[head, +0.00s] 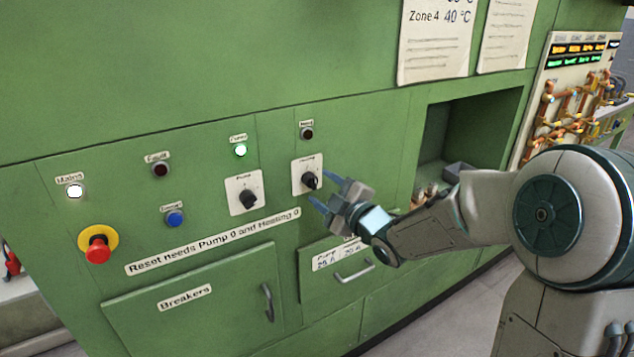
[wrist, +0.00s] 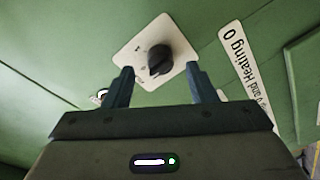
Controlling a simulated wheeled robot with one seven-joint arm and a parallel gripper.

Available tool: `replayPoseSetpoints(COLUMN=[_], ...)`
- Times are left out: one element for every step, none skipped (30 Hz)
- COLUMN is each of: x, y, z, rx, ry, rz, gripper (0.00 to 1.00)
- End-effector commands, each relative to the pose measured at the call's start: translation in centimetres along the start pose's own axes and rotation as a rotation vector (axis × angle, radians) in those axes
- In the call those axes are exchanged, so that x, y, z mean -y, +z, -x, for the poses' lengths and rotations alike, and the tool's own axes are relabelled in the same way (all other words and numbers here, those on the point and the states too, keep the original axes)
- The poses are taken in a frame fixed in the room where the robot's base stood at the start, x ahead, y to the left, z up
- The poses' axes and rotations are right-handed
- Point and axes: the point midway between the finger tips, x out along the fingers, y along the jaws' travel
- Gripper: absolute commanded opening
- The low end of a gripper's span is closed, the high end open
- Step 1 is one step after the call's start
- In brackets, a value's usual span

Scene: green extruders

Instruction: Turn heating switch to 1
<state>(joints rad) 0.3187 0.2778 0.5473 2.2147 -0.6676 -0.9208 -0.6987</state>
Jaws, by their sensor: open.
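The heating switch (head: 310,181) is a black rotary knob on a white square plate (head: 298,188), set in the green panel below a dark lamp. It also shows in the wrist view (wrist: 159,62), just beyond and between my fingertips. My gripper (head: 328,190) is open and empty, close in front of the knob and to its right in the head view. In the wrist view its two fingers (wrist: 157,78) overlap the lower edges of the plate. I cannot tell whether they touch anything. The markings around the knob are too small to read.
The similar pump switch (head: 248,198) is to the left. A red emergency button (head: 98,250) and a blue button (head: 175,219) are further left. The breakers door (head: 200,305) and a drawer handle (head: 354,272) are below. An open recess (head: 436,140) is to the right.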

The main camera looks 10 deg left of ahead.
Motion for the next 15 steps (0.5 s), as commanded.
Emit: replayPoseSetpoints(x=[0.0,0.0,0.0,0.0,0.0,0.0,0.0,0.0,0.0,0.0,0.0,0.0,0.0,0.0,0.0], y=[-0.1,-0.1,-0.1,-0.1,-0.1,-0.1,-0.1,-0.1,-0.1,-0.1,0.0,0.0,0.0,0.0,0.0], z=[-0.8,-1.1,-1.6,-1.9,-2.1,-2.4,-2.6,-2.7,-2.9,-2.9,-3.0,-3.0,-3.0,-3.0,-3.0], rx=[-0.003,-0.003,-0.002,-0.002,-0.002,-0.002,-0.002,-0.001,-0.001,-0.001,-0.001,-0.001,0.000,0.000,0.000], ry=[-0.001,-0.001,-0.002,-0.001,-0.001,-0.001,-0.001,-0.001,-0.001,-0.001,-0.001,-0.001,-0.001,0.000,-0.001], rz=[-0.002,-0.002,-0.002,-0.002,-0.001,-0.001,-0.001,-0.001,-0.001,0.000,0.000,0.000,0.000,0.000,0.000], gripper=[0.52,0.52,0.52,0.52,0.52,0.52,0.52,0.52,0.52,0.52,0.52,0.52,0.52,0.52,0.52])
